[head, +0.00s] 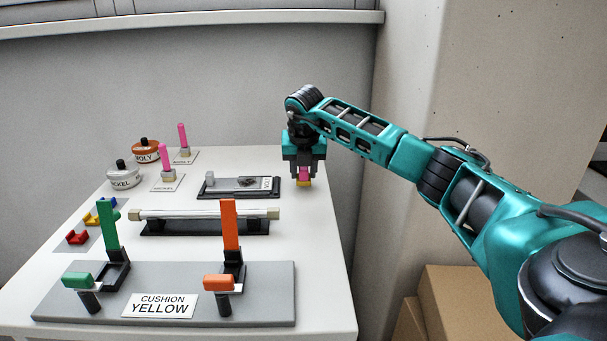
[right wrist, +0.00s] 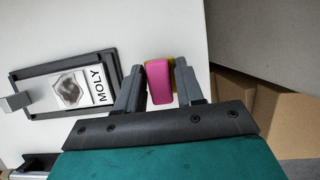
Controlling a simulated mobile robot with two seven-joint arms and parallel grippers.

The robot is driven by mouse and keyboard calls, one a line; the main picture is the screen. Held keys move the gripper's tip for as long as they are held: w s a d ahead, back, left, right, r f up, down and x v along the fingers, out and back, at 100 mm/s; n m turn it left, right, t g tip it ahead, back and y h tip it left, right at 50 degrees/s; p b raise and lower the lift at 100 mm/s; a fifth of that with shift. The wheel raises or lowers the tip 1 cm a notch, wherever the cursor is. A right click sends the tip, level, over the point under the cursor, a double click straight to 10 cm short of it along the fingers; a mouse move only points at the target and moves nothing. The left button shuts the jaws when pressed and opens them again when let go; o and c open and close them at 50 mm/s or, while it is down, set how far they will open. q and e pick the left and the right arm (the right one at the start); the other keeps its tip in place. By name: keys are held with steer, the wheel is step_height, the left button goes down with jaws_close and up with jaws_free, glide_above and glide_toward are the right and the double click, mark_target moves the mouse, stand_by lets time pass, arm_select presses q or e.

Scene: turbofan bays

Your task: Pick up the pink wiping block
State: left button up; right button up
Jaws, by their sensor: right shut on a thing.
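The pink wiping block (head: 304,173) has a yellow part at its lower end and is at the back right of the white table. My right gripper (head: 303,168) points down over it and is shut on it. In the right wrist view the block (right wrist: 158,83) sits between the two dark fingers of the gripper (right wrist: 160,88), with a little yellow showing behind the pink. I cannot tell whether the block touches the table. My left gripper is not in view.
Left of the block lies a dark tray (head: 212,193) with a MOLY plate (right wrist: 75,88). A pale bar (head: 180,213) on a dark stand lies nearer. A grey board (head: 270,290) with green and orange levers and a CUSHION YELLOW sign is in front. Lidded pots (head: 124,177) stand at left.

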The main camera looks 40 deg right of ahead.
arm_select(q)
steer(key=p, duration=0.1)
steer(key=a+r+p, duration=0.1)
steer(key=p, duration=0.1)
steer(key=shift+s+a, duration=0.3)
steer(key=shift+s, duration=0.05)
arm_select(e)
step_height(320, 180, up, 18)
steer(key=shift+r, duration=0.2)
steer(key=o, duration=0.4)
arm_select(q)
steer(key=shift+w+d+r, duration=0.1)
arm_select(e)
steer(key=c, duration=0.3)
